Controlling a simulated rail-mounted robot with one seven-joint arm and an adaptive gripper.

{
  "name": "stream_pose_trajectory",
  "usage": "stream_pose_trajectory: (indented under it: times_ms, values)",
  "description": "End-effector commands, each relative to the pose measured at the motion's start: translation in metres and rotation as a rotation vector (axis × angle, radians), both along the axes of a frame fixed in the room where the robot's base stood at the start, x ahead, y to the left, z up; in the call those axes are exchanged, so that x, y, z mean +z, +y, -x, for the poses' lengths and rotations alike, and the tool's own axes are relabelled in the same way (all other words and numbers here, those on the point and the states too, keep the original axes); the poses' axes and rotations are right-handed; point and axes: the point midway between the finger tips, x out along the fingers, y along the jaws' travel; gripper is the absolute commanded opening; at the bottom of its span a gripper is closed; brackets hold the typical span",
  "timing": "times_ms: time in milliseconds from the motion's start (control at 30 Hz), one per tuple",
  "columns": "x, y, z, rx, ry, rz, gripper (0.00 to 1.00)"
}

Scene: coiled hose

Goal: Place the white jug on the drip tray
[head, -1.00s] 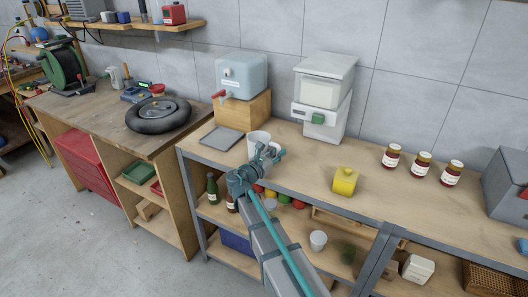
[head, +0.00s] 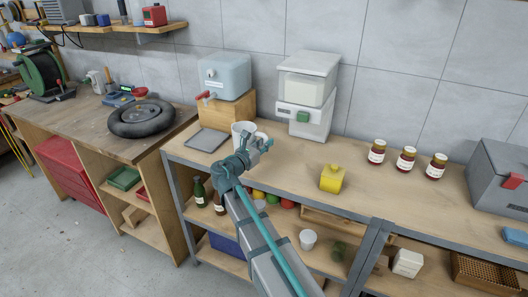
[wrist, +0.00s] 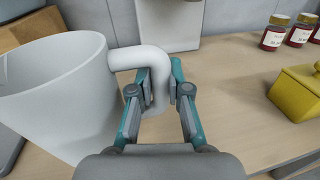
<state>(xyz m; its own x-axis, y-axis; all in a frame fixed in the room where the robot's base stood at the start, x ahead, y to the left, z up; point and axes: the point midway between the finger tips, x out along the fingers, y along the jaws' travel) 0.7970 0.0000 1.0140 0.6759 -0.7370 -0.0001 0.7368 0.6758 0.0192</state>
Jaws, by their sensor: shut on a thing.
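The white jug (head: 243,129) is at the worktop, just right of the drip tray, partly hidden by my arm in the head view. In the wrist view the jug (wrist: 55,92) fills the left side, open top showing, with its handle (wrist: 152,60) reaching right. My gripper (wrist: 146,92) is shut on this handle; in the head view the gripper (head: 259,145) is beside the jug. The drip tray (head: 207,139), flat and dark grey, lies bare in front of the wooden block. I cannot tell how much gap is under the jug.
A light blue dispenser (head: 224,77) with a red tap stands on a wooden block (head: 228,111) behind the tray. A white dispenser (head: 305,95) stands to the right. A yellow container (head: 332,178) and several jars (head: 406,158) are farther right, with bare worktop between.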

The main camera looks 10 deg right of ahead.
Motion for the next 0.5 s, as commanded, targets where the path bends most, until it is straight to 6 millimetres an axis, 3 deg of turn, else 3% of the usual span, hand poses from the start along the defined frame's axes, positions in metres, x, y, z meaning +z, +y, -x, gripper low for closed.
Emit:
stream_pose_trajectory:
  times_ms: [33, 167, 300, 500]
  values:
    - [0.012, -0.001, 0.016, 0.001, -0.005, -0.002, 0.0]
    - [0.04, -0.001, 0.039, 0.0, -0.005, -0.002, 0.0]
    - [0.052, -0.001, 0.073, 0.001, -0.003, -0.001, 0.0]
    - [0.067, -0.001, 0.105, 0.0, -0.002, -0.002, 0.0]
